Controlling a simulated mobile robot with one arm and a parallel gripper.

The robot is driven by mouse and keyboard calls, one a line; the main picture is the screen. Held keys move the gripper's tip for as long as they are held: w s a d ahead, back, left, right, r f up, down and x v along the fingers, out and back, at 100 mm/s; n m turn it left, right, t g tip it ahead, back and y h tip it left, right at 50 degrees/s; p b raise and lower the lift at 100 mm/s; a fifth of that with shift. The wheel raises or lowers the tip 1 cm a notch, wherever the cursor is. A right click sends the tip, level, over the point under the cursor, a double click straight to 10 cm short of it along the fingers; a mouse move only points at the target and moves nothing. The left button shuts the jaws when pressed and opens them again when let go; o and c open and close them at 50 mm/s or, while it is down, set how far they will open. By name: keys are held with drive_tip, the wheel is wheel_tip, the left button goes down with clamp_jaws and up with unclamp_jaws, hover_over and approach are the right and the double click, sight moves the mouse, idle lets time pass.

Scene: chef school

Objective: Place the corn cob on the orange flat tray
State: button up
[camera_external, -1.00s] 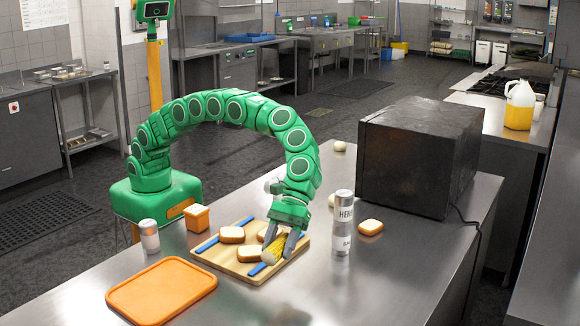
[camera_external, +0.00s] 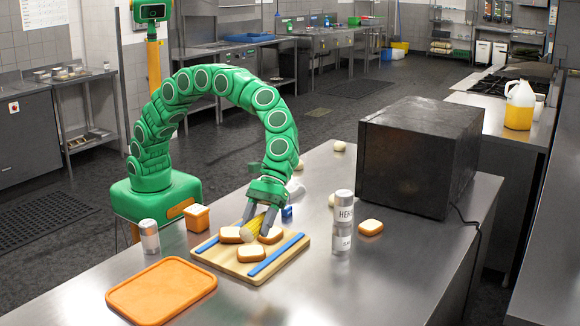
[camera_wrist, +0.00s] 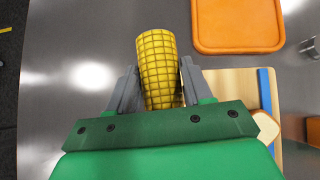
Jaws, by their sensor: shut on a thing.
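The yellow corn cob (camera_external: 248,228) is held between the fingers of my gripper (camera_external: 257,222), above the back of the wooden board. In the wrist view the corn cob (camera_wrist: 159,68) sticks out between the two grey fingers of my gripper (camera_wrist: 156,90). The orange flat tray (camera_external: 162,290) lies empty on the steel counter, to the front left of the board. It also shows at the upper right of the wrist view (camera_wrist: 238,24).
The wooden board (camera_external: 232,263) with blue strips carries several bread pieces (camera_external: 251,253). A can (camera_external: 149,236) and an orange-sided bread block (camera_external: 197,218) stand left of it. Counter between board and tray is clear.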

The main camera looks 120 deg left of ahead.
drive_tip(key=s+d, duration=0.4)
drive_tip(key=s, duration=0.5)
drive_tip(key=s+d+r+m+g, duration=0.1)
drive_tip(key=s+d, duration=0.4)
drive_tip(key=s, duration=0.4)
drive_tip(key=s+d, duration=0.4)
drive_tip(key=s, duration=0.5)
approach(152, 295)
drive_tip(key=d, duration=0.2)
drive_tip(key=s+d+r, duration=0.1)
drive_tip(key=shift+s, duration=0.1)
drive_tip(key=shift+w+d+f, duration=0.2)
drive_tip(key=shift+w+f, duration=0.05)
drive_tip(key=shift+f, duration=0.15)
drive_tip(key=shift+w+d+f, duration=0.2)
drive_tip(key=shift+w+f, duration=0.05)
drive_tip(key=shift+f, duration=1.65)
drive_tip(key=shift+f, duration=0.1)
drive_tip(key=o, duration=1.1)
